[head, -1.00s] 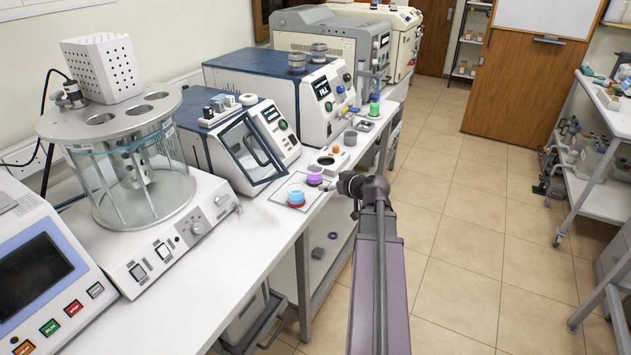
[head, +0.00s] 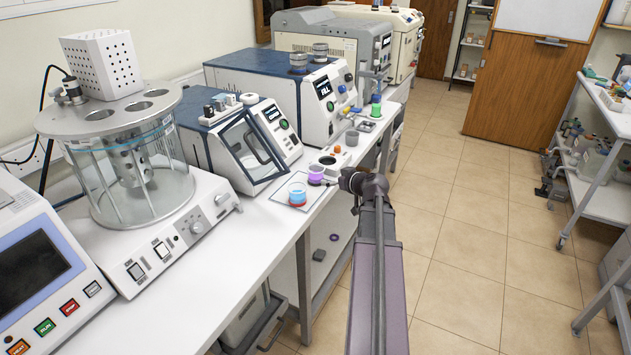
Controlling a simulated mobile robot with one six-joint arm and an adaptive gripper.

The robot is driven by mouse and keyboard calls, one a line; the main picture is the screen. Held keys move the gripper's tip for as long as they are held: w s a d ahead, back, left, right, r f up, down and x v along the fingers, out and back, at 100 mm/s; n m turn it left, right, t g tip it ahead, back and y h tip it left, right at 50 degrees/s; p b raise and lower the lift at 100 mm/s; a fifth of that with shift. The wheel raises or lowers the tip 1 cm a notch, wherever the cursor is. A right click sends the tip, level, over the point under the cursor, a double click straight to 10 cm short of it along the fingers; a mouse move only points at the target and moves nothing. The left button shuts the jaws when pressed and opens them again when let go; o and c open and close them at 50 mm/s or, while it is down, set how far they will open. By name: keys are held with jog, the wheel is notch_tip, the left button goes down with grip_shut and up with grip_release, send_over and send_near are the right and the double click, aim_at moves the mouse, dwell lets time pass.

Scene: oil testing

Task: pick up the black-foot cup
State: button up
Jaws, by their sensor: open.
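The black-foot cup (head: 316,174), holding purple liquid, stands upright on the white bench just left of my gripper (head: 333,182). Its dark foot is small in the picture and partly hard to make out. My gripper is open at the end of my arm, low over the bench edge and beside the cup. Whether the fingers touch or surround the cup is too small to tell. A second clear cup (head: 297,193) with blue liquid and a red foot stands in front and to the left of it.
The red-foot cup stands on a thin square mat (head: 277,193). A white device with a dark round well (head: 327,160) lies just behind the black-foot cup. A grey cup (head: 352,138) and a green-topped bottle (head: 375,108) stand farther back.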

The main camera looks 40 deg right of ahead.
aim_at(321, 176)
jog(key=shift+b+x, duration=0.75)
jog(key=shift+x, duration=1.8)
jog(key=shift+d, duration=0.1)
jog(key=shift+b+x, duration=1.05)
jog(key=shift+x, duration=1.55)
jog(key=c, duration=1)
